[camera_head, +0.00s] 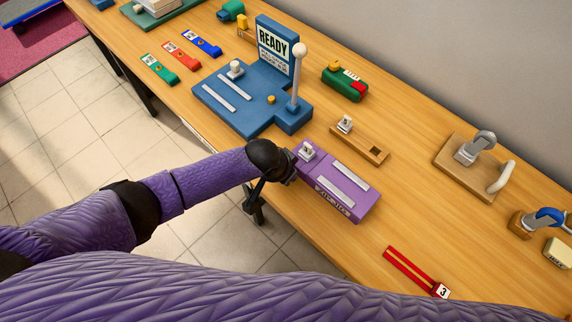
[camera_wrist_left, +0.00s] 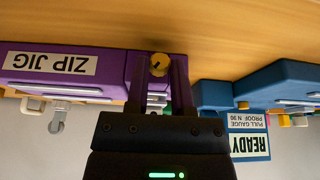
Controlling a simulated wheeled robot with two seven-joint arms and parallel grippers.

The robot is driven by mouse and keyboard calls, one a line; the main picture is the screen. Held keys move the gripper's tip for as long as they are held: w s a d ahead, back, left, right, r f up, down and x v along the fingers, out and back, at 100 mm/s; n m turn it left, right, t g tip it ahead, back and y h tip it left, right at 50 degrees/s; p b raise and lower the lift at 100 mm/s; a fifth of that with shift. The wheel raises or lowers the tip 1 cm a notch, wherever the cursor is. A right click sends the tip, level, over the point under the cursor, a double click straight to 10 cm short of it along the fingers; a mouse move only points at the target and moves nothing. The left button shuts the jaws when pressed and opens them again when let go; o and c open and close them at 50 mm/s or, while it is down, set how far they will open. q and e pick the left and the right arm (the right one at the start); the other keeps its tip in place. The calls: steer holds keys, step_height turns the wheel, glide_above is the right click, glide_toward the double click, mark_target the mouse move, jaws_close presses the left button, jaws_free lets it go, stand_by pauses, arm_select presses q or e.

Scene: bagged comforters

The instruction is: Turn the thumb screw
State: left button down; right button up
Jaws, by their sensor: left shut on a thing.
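The purple zip jig (camera_head: 340,182) sits on the wooden table near its front edge, with two pale strips and a small white block on top. It also shows upside down in the left wrist view (camera_wrist_left: 75,70), with its "ZIP JIG" label. A small brass thumb screw (camera_wrist_left: 159,64) with a dark line on its face is on the jig's end. My left gripper (camera_wrist_left: 159,72) is shut on the thumb screw, one finger on each side. In the head view my left gripper (camera_head: 288,168) is at the jig's left end and hides the screw. My right gripper is not in view.
A blue "READY" pull gauge (camera_head: 245,98) with a white-knobbed lever stands behind the jig. A wooden block (camera_head: 360,146) lies just behind it. Red strips (camera_head: 410,268) lie to the front right. A grey toggle clamp (camera_head: 475,150) stands at the right.

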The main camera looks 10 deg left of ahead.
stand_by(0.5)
arm_select(q)
steer(key=shift+c, duration=2.4)
jaws_free()
steer(key=p+v, duration=0.5)
steer(key=v, duration=0.5)
steer(key=shift+d, duration=0.15)
